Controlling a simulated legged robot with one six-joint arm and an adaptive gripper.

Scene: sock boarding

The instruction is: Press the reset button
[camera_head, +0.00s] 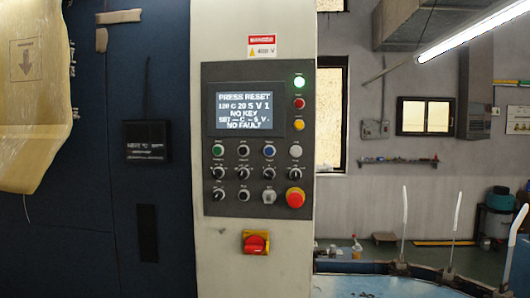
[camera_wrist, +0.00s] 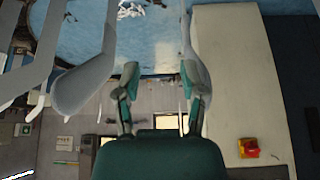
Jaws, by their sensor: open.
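The control panel (camera_head: 206,150) is a dark plate on a cream cabinet in the head view. Its screen (camera_head: 244,112) reads "PRESS RESET", with "NO KEY" and "NO FAULT" below. Under it is a row with a green button (camera_head: 218,150), a black one (camera_head: 242,151), a blue one (camera_head: 269,151) and a white one (camera_head: 295,151). Their labels are too small to read, so I cannot tell which is reset. My gripper (camera_wrist: 159,80) is open and empty in the wrist view, away from the panel buttons, which are not in that view.
A red emergency stop (camera_head: 295,197) sits at the panel's lower right. A red-and-yellow switch (camera_head: 255,242) is below the panel and in the wrist view (camera_wrist: 249,148). A blue round table (camera_head: 350,267) with upright pale forms stands at right.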

